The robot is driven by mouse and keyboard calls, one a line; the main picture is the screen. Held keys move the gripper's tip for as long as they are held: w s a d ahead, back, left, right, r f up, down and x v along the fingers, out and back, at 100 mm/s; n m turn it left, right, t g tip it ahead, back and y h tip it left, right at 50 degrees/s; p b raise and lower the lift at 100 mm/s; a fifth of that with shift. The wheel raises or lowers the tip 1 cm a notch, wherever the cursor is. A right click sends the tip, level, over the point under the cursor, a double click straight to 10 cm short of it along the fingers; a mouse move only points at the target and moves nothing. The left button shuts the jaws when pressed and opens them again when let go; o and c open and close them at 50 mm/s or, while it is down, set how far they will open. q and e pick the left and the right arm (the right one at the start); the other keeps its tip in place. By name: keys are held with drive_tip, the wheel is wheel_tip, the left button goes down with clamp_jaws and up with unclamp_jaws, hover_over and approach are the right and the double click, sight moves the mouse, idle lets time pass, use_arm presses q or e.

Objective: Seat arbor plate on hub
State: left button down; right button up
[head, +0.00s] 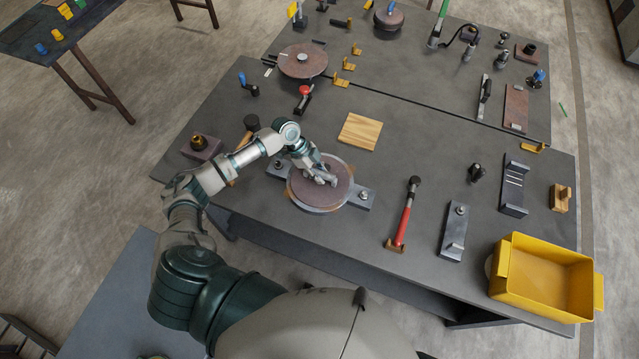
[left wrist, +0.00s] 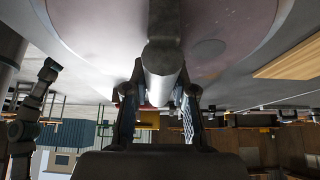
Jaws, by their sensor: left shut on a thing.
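A round brown disc with a pale rim, which I take to be the arbor plate (head: 337,195), lies over a grey mount with bolted lugs at two sides, which I take to be the hub mount (head: 360,197). My left gripper (head: 322,179) is over the disc's middle, shut on a grey round bar there. In the left wrist view the fingers (left wrist: 160,95) close around this bar (left wrist: 162,58), and the disc (left wrist: 225,25) fills the top. The hub's centre is hidden, and I cannot tell whether the disc is fully seated. My right gripper is not in view.
A wooden block (head: 360,132) lies just behind the disc. A red-handled hammer (head: 404,218) and a grey plate with a bolt (head: 454,232) lie to the right. A yellow bin (head: 543,278) is at the front right corner. Another brown disc (head: 302,61) stands farther back.

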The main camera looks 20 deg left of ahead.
use_arm(q)
drive_tip(key=shift+r, duration=0.1)
idle(0.3)
drive_tip(key=c, duration=0.9)
unclamp_jaws()
drive_tip(key=shift+s+f, duration=0.15)
drive_tip(key=shift+f, duration=0.15)
drive_tip(key=o, duration=0.8)
drive_tip(key=shift+r, duration=0.15)
drive_tip(key=shift+o, duration=0.5)
